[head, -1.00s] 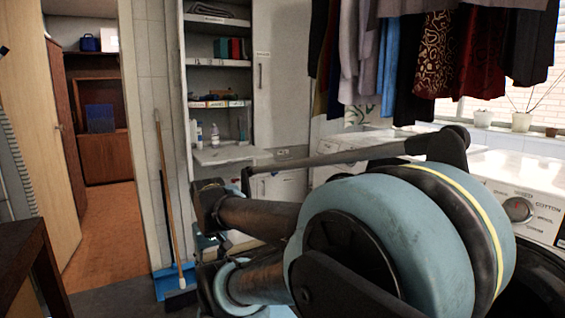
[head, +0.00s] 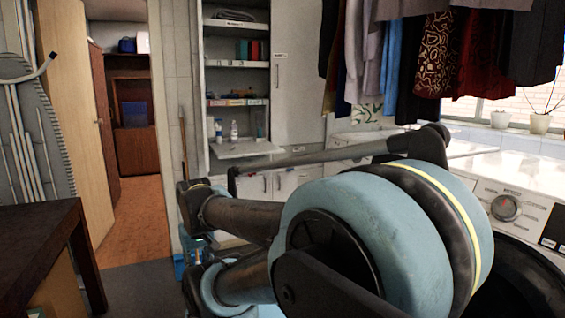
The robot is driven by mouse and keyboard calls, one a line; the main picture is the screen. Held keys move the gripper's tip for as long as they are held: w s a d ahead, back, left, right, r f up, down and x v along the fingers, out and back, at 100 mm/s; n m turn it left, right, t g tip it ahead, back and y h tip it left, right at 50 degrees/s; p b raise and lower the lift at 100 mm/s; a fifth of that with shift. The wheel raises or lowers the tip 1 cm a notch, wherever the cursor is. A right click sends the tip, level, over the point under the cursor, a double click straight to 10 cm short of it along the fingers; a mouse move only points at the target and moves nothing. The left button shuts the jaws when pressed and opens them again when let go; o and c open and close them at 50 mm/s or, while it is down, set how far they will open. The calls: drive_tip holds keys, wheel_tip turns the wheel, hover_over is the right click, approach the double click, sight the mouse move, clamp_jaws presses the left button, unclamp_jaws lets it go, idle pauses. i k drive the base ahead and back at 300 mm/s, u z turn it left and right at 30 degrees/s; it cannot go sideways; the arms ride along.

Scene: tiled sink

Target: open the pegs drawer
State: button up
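A tall white cabinet (head: 280,95) with open shelves stands at the back, left of centre. A row of small labelled fronts (head: 238,102) runs across one shelf, and a pale flap or board (head: 245,149) juts out below it. White lower fronts (head: 284,182) show partly behind my arm. The labels are too small to read, so I cannot tell which part is the pegs drawer. My teal and black arm fills the lower middle and right of the head view, well in front of the cabinet. My gripper is not visible.
A dark table (head: 45,225) and an ironing board (head: 38,140) are at the left. A doorway with orange flooring (head: 147,225) lies beyond. Clothes (head: 435,60) hang at the upper right. A white washing machine (head: 515,180) is close on the right. Grey floor (head: 135,288) is clear near the doorway.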

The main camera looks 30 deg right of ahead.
sight(292, 150)
drive_tip(key=u, duration=0.4)
drive_tip(key=k, duration=0.95)
drive_tip(key=u, duration=0.3)
drive_tip(key=i, duration=0.9)
drive_tip(key=z, duration=0.75)
drive_tip(key=i, duration=0.9)
drive_tip(key=z, duration=1)
drive_tip(key=i, duration=0.55)
drive_tip(key=z, duration=0.45)
